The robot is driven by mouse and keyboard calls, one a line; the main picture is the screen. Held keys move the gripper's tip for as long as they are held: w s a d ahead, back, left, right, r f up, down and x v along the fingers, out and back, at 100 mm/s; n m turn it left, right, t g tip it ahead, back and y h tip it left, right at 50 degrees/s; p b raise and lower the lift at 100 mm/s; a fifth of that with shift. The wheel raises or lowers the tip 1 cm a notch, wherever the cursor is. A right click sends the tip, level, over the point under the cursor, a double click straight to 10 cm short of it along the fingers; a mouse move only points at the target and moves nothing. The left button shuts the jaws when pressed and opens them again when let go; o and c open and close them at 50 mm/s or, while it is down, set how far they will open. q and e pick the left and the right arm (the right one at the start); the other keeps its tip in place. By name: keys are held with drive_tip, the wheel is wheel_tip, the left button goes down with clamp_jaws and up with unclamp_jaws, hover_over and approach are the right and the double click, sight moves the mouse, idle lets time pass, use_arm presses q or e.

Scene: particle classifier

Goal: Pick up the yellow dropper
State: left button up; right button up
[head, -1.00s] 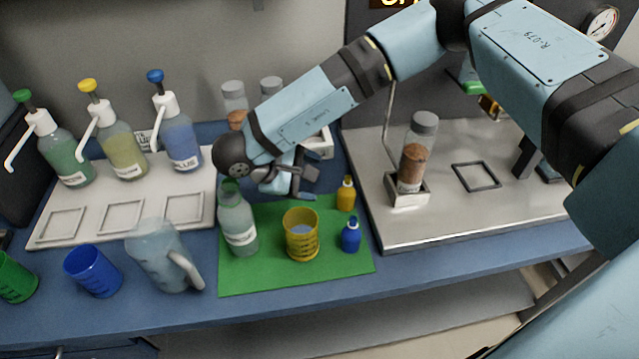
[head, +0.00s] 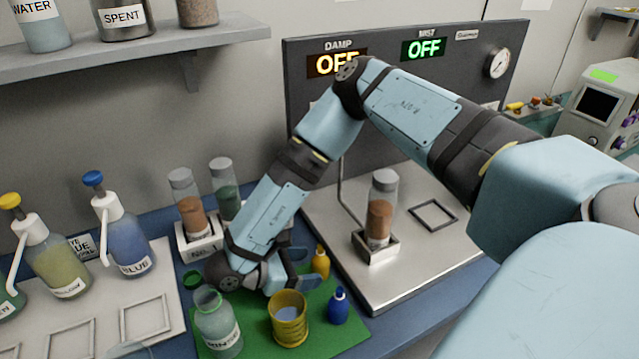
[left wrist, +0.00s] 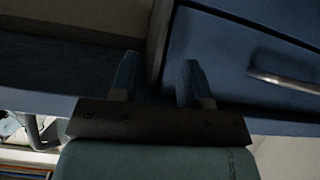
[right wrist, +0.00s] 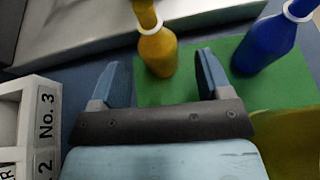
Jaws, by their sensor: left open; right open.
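The yellow dropper (head: 320,262) stands upright on the green mat (head: 345,318), behind the blue dropper (head: 338,306). My right gripper (head: 303,268) is open beside it, on its left in the head view. In the right wrist view the yellow dropper (right wrist: 157,52) shows between and just beyond the tips of the open right gripper (right wrist: 162,65), and nothing is held. The blue dropper (right wrist: 266,42) shows to the right there. My left gripper (left wrist: 159,62) is open and empty, facing the blue drawer fronts; it is not in the head view.
A yellow beaker (head: 289,320) and an open bottle (head: 218,325) stand close to my right gripper on the mat. A white vial rack (head: 197,245) is behind. A steel platform (head: 400,270) with a capped vial (head: 381,210) is to the right.

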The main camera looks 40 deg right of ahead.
sight(321, 264)
drive_tip(key=x, duration=0.4)
drive_tip(key=shift+d+r, duration=0.1)
drive_tip(key=shift+r, duration=0.05)
drive_tip(key=c, duration=1)
drive_tip(key=shift+r, duration=0.2)
use_arm(q)
drive_tip(key=shift+a+r+p, duration=0.2)
drive_tip(key=shift+r+p, duration=0.55)
drive_tip(key=shift+p, duration=1.1)
use_arm(e)
drive_tip(key=shift+r, duration=9.7)
drive_tip(key=shift+r, duration=0.1)
